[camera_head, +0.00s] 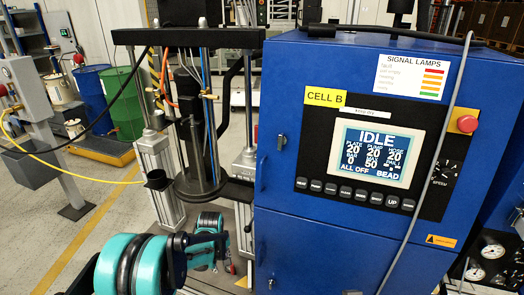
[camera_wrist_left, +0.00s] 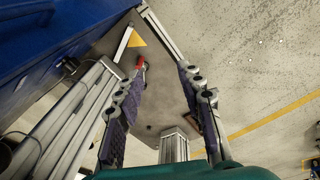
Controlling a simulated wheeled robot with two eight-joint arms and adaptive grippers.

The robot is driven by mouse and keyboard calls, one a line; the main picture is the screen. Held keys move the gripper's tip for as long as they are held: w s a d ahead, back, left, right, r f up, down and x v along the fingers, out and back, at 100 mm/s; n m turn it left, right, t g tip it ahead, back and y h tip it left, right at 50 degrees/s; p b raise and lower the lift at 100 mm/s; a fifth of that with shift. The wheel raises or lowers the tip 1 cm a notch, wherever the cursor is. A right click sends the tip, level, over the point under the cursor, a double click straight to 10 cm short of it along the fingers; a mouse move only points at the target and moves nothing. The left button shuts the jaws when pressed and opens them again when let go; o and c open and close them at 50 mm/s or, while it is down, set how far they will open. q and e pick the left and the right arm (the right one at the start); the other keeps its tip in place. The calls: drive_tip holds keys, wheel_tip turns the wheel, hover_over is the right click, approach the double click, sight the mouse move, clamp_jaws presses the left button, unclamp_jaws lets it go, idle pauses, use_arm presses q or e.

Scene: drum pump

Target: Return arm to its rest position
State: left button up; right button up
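My left arm (camera_head: 150,268), teal and black, comes in at the bottom left of the head view. It reaches low beside the pump frame, left of the blue cabinet (camera_head: 340,245). My left gripper (camera_wrist_left: 165,72) shows in the left wrist view with its two dark padded fingers spread apart. Nothing is held between them. Beyond the left finger, a small red-ended item (camera_wrist_left: 140,62) is seen against the grey base plate (camera_wrist_left: 160,98). My right gripper is not in view.
The pump frame with its aluminium columns (camera_head: 158,165) and round dark plate (camera_head: 200,188) stands close to the arm. The cabinet screen (camera_head: 376,153) reads IDLE. A yellow hose (camera_head: 85,177) crosses at left. Green (camera_head: 122,100) and blue (camera_head: 90,98) drums stand behind. Floor is open at left.

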use_arm(q)
drive_tip(key=s+a+r+m+t, duration=0.1)
drive_tip(key=s+r+m, duration=0.1)
drive_tip(key=s+r, duration=0.45)
drive_tip(key=s+a+r+m+t, duration=0.15)
drive_tip(key=s+r, duration=0.25)
drive_tip(key=r, duration=0.5)
drive_tip(key=s+r+m+t, duration=0.3)
drive_tip(key=s+r+m, duration=0.1)
drive_tip(key=s, duration=1.1)
drive_tip(key=shift+a+m, duration=0.15)
drive_tip(key=shift+m, duration=0.7)
